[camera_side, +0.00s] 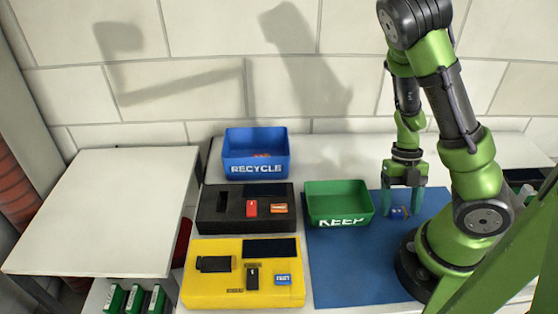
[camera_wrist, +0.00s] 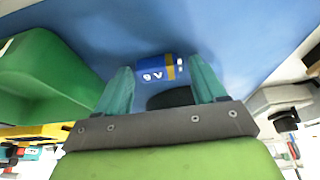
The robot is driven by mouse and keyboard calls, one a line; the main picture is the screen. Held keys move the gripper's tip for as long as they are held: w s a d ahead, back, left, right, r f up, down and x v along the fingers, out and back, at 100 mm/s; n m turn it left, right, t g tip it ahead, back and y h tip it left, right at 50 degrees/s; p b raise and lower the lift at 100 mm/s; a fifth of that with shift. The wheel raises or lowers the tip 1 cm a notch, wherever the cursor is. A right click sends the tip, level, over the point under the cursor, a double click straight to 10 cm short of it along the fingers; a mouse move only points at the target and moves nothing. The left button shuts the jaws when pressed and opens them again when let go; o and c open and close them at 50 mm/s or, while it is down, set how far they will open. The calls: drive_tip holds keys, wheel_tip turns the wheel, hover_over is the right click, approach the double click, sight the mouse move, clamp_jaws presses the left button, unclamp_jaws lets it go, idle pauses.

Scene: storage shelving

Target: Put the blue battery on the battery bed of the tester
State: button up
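The blue battery (camera_side: 398,213), marked 9V in the wrist view (camera_wrist: 155,70), lies on the blue mat. My gripper (camera_side: 403,204) is low over the mat with its teal fingers apart. In the wrist view the battery is between and just beyond the fingertips of my gripper (camera_wrist: 160,66), with a gap at its left side; contact on the right is unclear. The yellow tester (camera_side: 205,290) stands at the front left, with a dark screen, black fittings and a small blue label or part. I cannot tell for sure which black fitting is the battery bed.
A green KEEP bin (camera_side: 340,211) stands left of my gripper on the blue mat (camera_side: 345,270). A black case (camera_side: 230,222) with red and orange items lies behind the tester. A blue RECYCLE bin (camera_side: 255,155) is behind that. A white side table (camera_side: 100,215) stands at the left.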

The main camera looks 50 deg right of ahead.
drive_tip(key=c, duration=0.9)
